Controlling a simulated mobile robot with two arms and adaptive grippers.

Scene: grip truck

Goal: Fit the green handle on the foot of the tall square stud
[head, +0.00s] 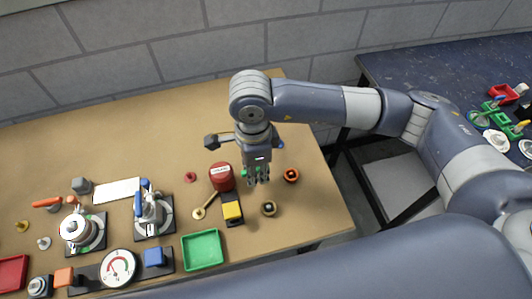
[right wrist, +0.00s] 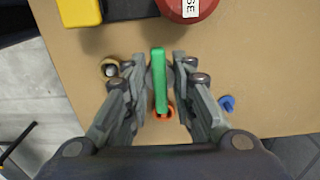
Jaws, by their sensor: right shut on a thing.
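My right gripper (head: 257,183) is shut on the green handle (right wrist: 158,75), a narrow green bar, above the tabletop. The handle lies lengthwise between the fingers in the right wrist view. Below it, partly hidden by handle and fingers, is an orange ring (right wrist: 163,110). In the head view the orange ring (head: 291,175) has a dark centre and stands to the right of the gripper. A tan ring (head: 268,209) with a dark centre stands nearer; it also shows in the right wrist view (right wrist: 110,67). I cannot tell which piece is the tall square stud. My left gripper is out of view.
A red cylinder (head: 222,176) and a yellow block (head: 232,212) on a black base stand left of the gripper. A small blue piece (head: 280,144) lies behind. A green tray (head: 202,249), a gauge (head: 118,267) and valves fill the left. The table's right edge is close.

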